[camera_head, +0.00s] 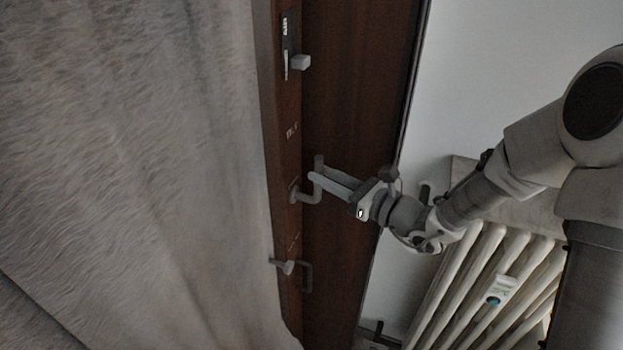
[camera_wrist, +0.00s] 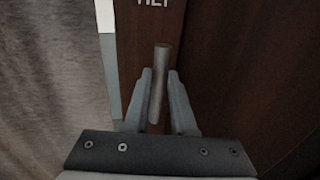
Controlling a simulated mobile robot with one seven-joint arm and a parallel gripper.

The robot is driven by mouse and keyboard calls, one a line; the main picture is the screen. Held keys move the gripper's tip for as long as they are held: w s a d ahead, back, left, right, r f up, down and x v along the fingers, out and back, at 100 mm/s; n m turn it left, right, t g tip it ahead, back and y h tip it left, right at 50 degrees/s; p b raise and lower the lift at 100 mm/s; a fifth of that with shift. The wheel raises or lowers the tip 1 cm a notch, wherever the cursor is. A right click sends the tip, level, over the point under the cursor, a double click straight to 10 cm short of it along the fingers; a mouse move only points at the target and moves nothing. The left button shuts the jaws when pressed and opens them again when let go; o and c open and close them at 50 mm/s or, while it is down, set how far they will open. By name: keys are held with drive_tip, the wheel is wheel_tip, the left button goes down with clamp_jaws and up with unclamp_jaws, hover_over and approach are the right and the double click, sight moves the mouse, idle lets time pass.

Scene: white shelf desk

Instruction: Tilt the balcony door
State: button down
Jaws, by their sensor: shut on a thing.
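The balcony door (camera_head: 350,85) is dark brown wood and runs from top to bottom through the middle of the head view. A grey bent handle (camera_head: 318,163) stands out from its narrow left strip. My gripper (camera_head: 314,180) is at this handle, reaching in from the right. In the wrist view, the handle bar (camera_wrist: 160,75) lies lengthwise between the two fingers of my gripper (camera_wrist: 161,92), which are shut on it. Lettering that seems to read "TILT" (camera_head: 292,131) is on the strip above the handle. The fingers partly hide the handle in the head view.
A second grey handle (camera_head: 288,267) is below, and a light grey block-like fitting (camera_head: 300,62) is above. A pale curtain-like surface (camera_head: 130,150) fills the left. A white radiator (camera_head: 470,280) stands at the lower right, below my arm. A pale wall (camera_head: 490,70) is behind.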

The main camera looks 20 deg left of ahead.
drive_tip(key=d, duration=0.7)
drive_tip(key=shift+d+r+p, duration=0.15)
drive_tip(key=shift+r+p, duration=0.1)
drive_tip(key=shift+p, duration=0.1)
drive_tip(key=c, duration=0.8)
unclamp_jaws()
drive_tip(key=o, duration=0.4)
drive_tip(key=shift+s+f, duration=0.1)
drive_tip(key=shift+s+f, duration=0.1)
drive_tip(key=v, duration=0.9)
drive_tip(key=shift+s+d+p, duration=0.2)
drive_tip(key=shift+d+p, duration=0.15)
